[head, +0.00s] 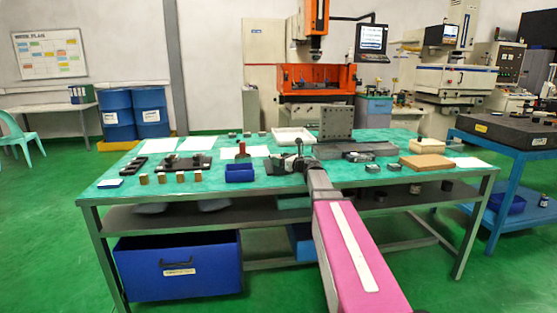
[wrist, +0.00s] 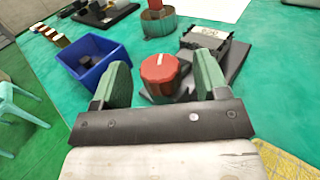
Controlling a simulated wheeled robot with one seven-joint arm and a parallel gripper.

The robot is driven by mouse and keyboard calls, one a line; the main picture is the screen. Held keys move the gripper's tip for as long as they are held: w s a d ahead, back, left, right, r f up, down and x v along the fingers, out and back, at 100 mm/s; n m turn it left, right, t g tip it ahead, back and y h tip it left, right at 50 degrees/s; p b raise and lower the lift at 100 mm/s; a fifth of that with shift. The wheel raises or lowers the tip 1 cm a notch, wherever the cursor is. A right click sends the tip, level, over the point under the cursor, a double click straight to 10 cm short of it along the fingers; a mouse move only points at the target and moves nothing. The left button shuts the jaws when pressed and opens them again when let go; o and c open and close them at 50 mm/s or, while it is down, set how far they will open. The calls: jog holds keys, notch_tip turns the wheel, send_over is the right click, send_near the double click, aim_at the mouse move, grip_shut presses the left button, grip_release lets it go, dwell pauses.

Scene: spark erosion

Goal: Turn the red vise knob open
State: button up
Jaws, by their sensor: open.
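The red vise knob (wrist: 160,68), with a white line on its top, shows in the wrist view. My gripper (wrist: 163,62) is open, with one green finger on each side of the knob; I cannot tell whether either finger touches it. The dark vise body (wrist: 212,48) lies behind and to the right of the knob. In the head view my gripper (head: 300,160) is over the middle of the green-topped table (head: 130,184), and I cannot make out the knob there.
A blue bin (head: 240,172) stands left of my gripper; it also shows in the wrist view (wrist: 80,74). A metal cylinder with a red top (wrist: 157,20) stands beyond the knob. A white tray (head: 293,135) and an upright plate (head: 336,123) are farther back.

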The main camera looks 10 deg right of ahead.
jog(key=shift+x, duration=0.8)
jog(key=shift+c, duration=0.4)
jog(key=c, duration=0.9)
jog(key=shift+o, duration=0.2)
